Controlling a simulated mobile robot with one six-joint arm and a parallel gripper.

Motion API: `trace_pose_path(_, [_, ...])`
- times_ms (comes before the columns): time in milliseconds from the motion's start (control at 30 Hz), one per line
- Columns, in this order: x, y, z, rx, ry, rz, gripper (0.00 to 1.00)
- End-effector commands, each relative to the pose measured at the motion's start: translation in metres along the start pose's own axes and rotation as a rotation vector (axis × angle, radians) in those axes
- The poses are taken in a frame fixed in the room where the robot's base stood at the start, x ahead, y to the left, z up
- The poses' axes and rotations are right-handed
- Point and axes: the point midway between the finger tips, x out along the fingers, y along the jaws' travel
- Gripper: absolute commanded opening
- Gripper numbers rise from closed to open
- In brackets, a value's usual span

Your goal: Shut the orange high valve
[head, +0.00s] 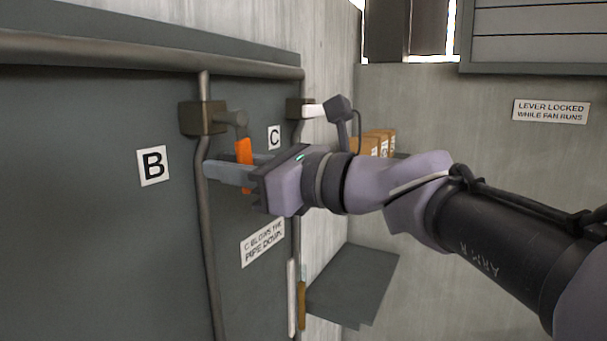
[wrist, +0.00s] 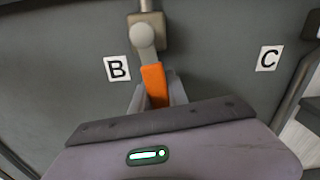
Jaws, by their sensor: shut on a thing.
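The orange valve lever (head: 244,152) hangs downward from the valve body (head: 203,118) on the vertical pipe next to the letter B. My gripper (head: 236,172) reaches in from the right, its fingers on either side of the lever's lower part and shut on it. In the wrist view the orange lever (wrist: 155,84) stands between the two fingers of my gripper (wrist: 158,95), below the round pivot (wrist: 143,35). The lever's lower end is partly hidden by the fingers and the gripper body.
A second valve (head: 299,108) with a white lever (head: 314,110) sits by the letter C. A grey shelf (head: 352,285) juts out below the arm. Cardboard boxes (head: 372,142) stand behind it. A sign (head: 550,111) on the right wall reads "LEVER LOCKED WHILE FAN RUNS".

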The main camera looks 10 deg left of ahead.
Motion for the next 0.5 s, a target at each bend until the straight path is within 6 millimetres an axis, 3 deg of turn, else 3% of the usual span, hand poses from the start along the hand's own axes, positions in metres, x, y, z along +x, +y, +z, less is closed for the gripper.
trace_pose_path(500, [0.000,-0.025,0.005,-0.478,0.000,-0.001,0.00])
